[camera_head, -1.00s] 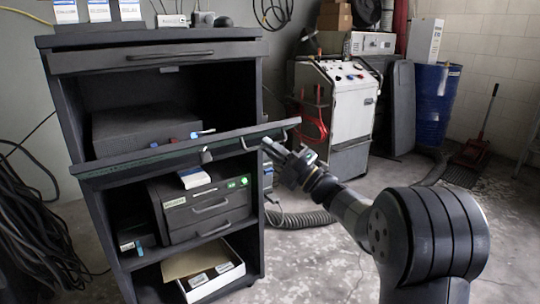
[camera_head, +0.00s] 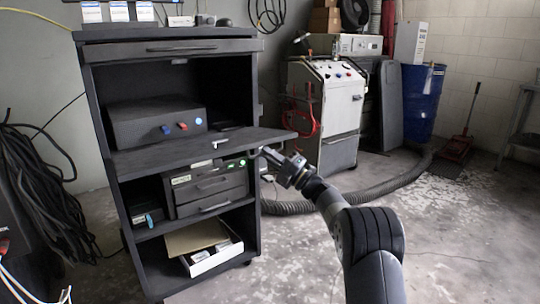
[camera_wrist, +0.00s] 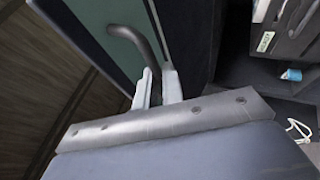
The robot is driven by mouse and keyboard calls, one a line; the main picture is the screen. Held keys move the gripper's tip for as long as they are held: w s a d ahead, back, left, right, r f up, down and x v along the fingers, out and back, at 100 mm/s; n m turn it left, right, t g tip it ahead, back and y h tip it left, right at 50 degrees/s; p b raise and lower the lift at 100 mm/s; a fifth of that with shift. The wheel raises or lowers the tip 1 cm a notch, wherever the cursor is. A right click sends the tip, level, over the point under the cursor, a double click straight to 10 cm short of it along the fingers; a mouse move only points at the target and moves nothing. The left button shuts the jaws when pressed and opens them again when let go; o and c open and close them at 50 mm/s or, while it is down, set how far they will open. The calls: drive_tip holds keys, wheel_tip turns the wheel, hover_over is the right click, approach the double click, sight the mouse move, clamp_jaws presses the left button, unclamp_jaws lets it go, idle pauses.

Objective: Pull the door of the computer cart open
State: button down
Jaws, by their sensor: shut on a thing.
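The computer cart (camera_head: 108,160) is a dark upright cabinet with open shelves. Its door (camera_head: 225,147) is a dark flap at mid height, standing out from the front roughly level, with its upper face showing. In the wrist view the door (camera_wrist: 90,22) is a dark panel with a green strip and a curved dark handle (camera_wrist: 150,48). My gripper (camera_head: 266,152) is at the door's right front end, just below its edge. In the wrist view my gripper (camera_wrist: 157,88) has its pale fingers shut on the lower end of the handle. The head view hides the handle.
A dark box (camera_head: 155,125) is on the shelf behind the door. A drawer unit (camera_head: 205,190) and an open carton (camera_head: 213,262) are below. A white machine (camera_head: 335,105) and a grey hose (camera_head: 370,195) are to the right. The floor at right front is clear.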

drive_tip(key=shift+w+a+f, duration=0.1)
drive_tip(key=shift+a+f, duration=0.05)
drive_tip(key=c, duration=1.8)
unclamp_jaws()
drive_tip(key=shift+w+a+f, duration=0.1)
drive_tip(key=shift+c, duration=0.2)
drive_tip(key=o, duration=0.3)
drive_tip(key=shift+d+r, duration=0.2)
drive_tip(key=shift+p+v, duration=1.1)
drive_tip(key=shift+v, duration=4.35)
drive_tip(key=shift+a+f, duration=0.15)
drive_tip(key=shift+f, duration=0.05)
drive_tip(key=shift+c, duration=0.2)
